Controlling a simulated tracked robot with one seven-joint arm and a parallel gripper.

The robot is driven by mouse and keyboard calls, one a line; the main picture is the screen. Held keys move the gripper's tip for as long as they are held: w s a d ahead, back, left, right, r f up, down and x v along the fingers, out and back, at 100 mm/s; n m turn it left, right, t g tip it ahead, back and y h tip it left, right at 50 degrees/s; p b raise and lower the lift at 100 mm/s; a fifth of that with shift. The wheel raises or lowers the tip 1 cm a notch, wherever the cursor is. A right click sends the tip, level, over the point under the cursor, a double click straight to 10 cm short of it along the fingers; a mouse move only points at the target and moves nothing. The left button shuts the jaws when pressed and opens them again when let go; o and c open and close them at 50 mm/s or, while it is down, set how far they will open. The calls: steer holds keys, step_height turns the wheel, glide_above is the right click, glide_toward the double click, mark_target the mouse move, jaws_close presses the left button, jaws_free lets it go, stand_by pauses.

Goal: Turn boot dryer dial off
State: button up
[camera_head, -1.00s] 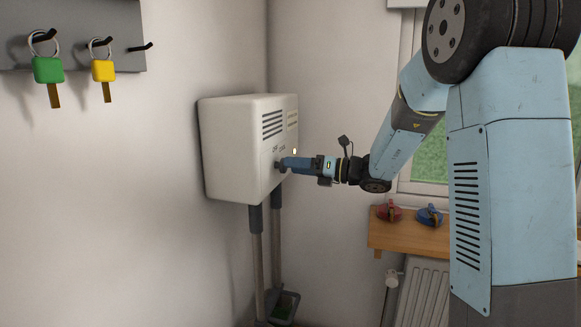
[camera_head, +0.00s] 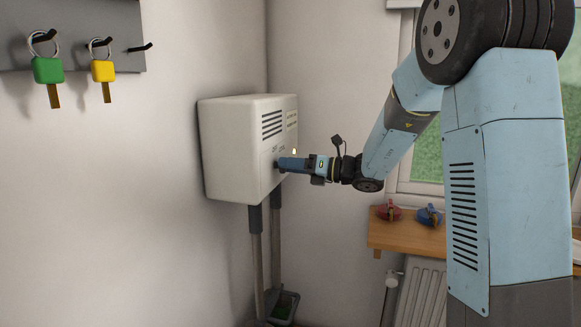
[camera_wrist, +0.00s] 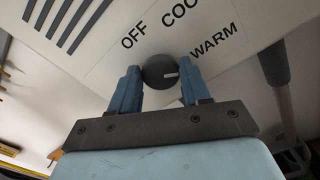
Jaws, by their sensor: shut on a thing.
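The boot dryer (camera_head: 232,150) is a cream box on the wall in the head view. Its dial (camera_wrist: 158,72) is a dark round knob in the wrist view, under the printed words OFF, COO (cut off by the frame edge) and WARM. The dial's pale pointer mark is turned to the right, on the WARM side and away from OFF. My gripper (camera_head: 279,164) reaches the dryer's front from the right. In the wrist view my gripper (camera_wrist: 160,67) is shut on the dial, one blue finger on each side.
A small pale light (camera_head: 294,151) shows by the dryer's front. Two pipes (camera_head: 257,240) run down below it. Green (camera_head: 48,70) and yellow (camera_head: 103,71) keys hang on a rack at upper left. A wooden shelf (camera_head: 405,238) with red and blue items stands right, above a radiator (camera_head: 423,290).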

steer(key=shift+w, duration=0.1)
steer(key=shift+c, duration=0.7)
steer(key=shift+d, duration=0.1)
steer(key=shift+n, duration=0.3)
steer(key=shift+s+f+n, duration=0.1)
steer(key=shift+f+n, duration=0.05)
steer(key=shift+n, duration=3.7)
steer(key=shift+s+f+n, duration=0.1)
steer(key=shift+n, duration=3.8)
steer(key=shift+s+f+n, duration=0.1)
steer(key=shift+f+n, duration=0.05)
steer(key=shift+n, duration=3.7)
